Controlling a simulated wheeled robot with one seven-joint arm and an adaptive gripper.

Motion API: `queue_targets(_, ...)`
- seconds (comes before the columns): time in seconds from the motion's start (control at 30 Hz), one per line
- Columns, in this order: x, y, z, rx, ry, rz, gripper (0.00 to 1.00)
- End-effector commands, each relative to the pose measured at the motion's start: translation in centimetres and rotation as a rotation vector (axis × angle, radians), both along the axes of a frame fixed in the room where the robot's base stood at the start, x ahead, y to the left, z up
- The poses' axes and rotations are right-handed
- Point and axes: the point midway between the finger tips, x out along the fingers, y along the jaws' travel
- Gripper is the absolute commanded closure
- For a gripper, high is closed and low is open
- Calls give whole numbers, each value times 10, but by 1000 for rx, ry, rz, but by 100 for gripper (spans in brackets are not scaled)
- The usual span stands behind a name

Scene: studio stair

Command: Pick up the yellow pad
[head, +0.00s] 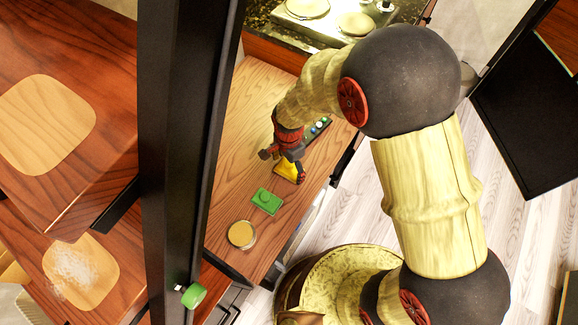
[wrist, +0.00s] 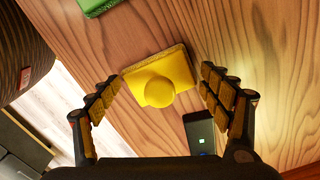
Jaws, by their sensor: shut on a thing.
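The yellow pad (wrist: 160,75) is a flat square block with a round yellow knob on top. In the wrist view it lies over the wooden counter, between the two fingers of my gripper (wrist: 160,92). The fingers stand on its left and right sides, shut on it; the exact contact points are hard to see. In the head view my gripper (head: 283,165) is low at the counter, and part of the yellow pad (head: 287,170) shows beneath it. I cannot tell any clearance between pad and counter.
A green pad (head: 266,201) with a knob lies nearby on the counter (head: 225,200), also in the wrist view (wrist: 98,5). A round tan dish (head: 242,235) is further toward the bottom. A black post (head: 180,150) stands left.

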Motion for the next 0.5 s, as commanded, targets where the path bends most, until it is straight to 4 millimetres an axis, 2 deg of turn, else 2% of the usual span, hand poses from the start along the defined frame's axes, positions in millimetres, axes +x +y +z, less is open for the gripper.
queue_targets(0.27, 1, 1, 35, 2, -2, 0, 46)
queue_targets(0.5, -38, 1, 80, 2, -5, 3, 46)
